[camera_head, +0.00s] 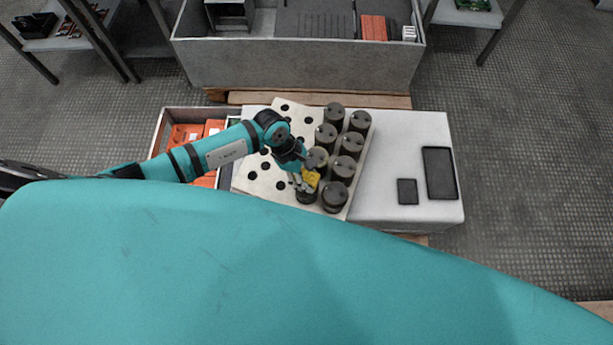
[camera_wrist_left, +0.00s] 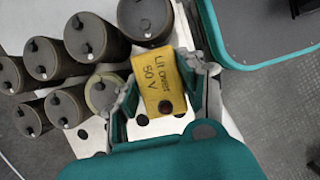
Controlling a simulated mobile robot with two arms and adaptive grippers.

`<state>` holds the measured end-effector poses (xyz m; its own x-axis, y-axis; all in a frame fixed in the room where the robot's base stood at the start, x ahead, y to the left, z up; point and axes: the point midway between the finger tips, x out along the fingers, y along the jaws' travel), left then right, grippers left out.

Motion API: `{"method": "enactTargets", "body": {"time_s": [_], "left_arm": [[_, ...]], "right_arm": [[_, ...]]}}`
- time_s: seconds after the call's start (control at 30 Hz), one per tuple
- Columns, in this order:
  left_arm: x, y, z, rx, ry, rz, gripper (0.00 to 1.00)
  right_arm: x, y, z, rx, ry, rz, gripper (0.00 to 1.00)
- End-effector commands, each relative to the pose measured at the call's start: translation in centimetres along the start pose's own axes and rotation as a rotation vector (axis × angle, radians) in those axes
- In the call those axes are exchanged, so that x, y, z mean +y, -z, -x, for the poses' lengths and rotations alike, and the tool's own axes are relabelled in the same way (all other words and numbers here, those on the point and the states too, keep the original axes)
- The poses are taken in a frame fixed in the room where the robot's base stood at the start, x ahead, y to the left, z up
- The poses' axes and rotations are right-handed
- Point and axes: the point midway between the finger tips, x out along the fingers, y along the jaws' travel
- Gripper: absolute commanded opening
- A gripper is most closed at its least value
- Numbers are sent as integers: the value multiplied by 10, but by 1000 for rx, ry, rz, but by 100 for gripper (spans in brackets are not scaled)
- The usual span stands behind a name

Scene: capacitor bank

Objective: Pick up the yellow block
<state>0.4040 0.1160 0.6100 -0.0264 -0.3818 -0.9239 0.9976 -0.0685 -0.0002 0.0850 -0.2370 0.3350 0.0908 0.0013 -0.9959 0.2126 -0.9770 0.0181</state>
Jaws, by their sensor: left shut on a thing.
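The yellow block (camera_wrist_left: 161,84) is a rectangular piece with dark print reading "50 V" and a dark round spot at one end. In the left wrist view it sits between the two fingers of my left gripper (camera_wrist_left: 166,100), which is shut on it. In the head view the block (camera_head: 311,179) shows small at the tip of my left gripper (camera_head: 304,183), over the near end of the capacitor rows. I cannot tell whether it touches the surface beneath. My right gripper is not in view.
Several dark cylinders (camera_head: 342,168) stand in two rows on a white perforated board (camera_head: 262,178), close around the gripper. Two dark flat pads (camera_head: 438,173) lie on the grey table (camera_head: 388,140) at right. An orange-filled crate (camera_head: 160,136) is at left, and a large grey bin (camera_head: 300,65) behind.

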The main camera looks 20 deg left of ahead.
Motion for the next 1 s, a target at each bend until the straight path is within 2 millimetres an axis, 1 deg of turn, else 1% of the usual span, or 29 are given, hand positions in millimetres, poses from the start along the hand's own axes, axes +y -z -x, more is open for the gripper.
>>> {"method": "enactTargets", "body": {"time_s": [0.17,0.27,0.37,0.5,0.67,0.9,1.0], "left_arm": [[1,-1,2,-1,-2,-1,2],[1,-3,7,-1,-2,-2,2],[0,-6,16,1,-1,-3,2],[1,-13,35,1,-4,-4,2],[-35,2,40,4,4,0,2],[-93,24,56,4,5,0,2],[-113,32,62,3,3,-1,2]], "right_arm": [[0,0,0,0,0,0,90],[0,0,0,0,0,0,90],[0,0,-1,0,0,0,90],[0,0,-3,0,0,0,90],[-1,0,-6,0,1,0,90],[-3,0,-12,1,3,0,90],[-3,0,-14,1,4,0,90]]}}
